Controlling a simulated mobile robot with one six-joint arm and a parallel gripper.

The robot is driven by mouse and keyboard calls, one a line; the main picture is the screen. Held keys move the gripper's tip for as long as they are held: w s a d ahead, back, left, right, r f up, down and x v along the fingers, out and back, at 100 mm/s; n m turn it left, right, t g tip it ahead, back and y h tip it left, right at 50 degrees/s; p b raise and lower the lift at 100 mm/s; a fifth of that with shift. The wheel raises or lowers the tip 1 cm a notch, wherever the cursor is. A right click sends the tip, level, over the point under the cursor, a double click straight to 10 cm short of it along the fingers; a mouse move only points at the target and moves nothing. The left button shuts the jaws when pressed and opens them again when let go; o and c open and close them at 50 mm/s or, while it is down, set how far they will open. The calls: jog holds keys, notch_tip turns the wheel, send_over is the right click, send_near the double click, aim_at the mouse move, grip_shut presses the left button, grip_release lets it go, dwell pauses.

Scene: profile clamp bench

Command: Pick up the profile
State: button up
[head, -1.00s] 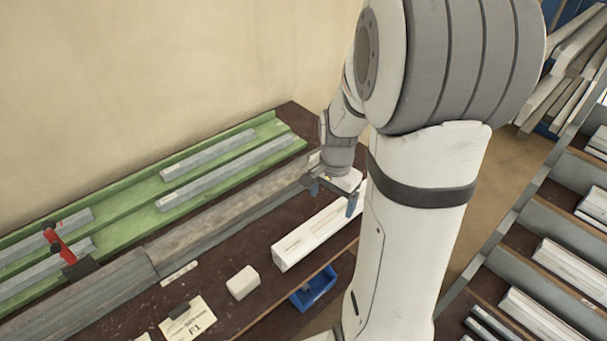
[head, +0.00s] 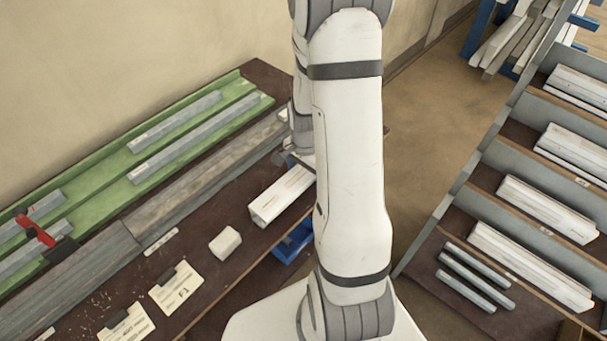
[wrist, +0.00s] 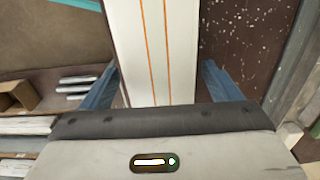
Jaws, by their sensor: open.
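A long white profile (head: 282,196) lies on the dark brown bench top, towards its front edge. Its far end is hidden behind my arm in the head view. In the wrist view the white profile (wrist: 155,50), with two orange lines along it, runs between the two blue fingers of my gripper (wrist: 158,85). The gripper is open, with a gap showing on the right side; it does not grip the profile. In the head view my gripper is mostly hidden behind my arm at the profile's far end.
A green tray (head: 95,205) with several grey bars and a red clamp (head: 35,231) lies along the wall. A small white block (head: 225,243), paper cards (head: 178,288) and a blue bin (head: 291,243) are nearby. A rack (head: 480,180) of profiles stands right.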

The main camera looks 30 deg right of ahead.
jog(key=shift+c, duration=0.3)
jog(key=c, duration=1.2)
jog(key=shift+c, duration=1)
jog(key=shift+r, duration=0.1)
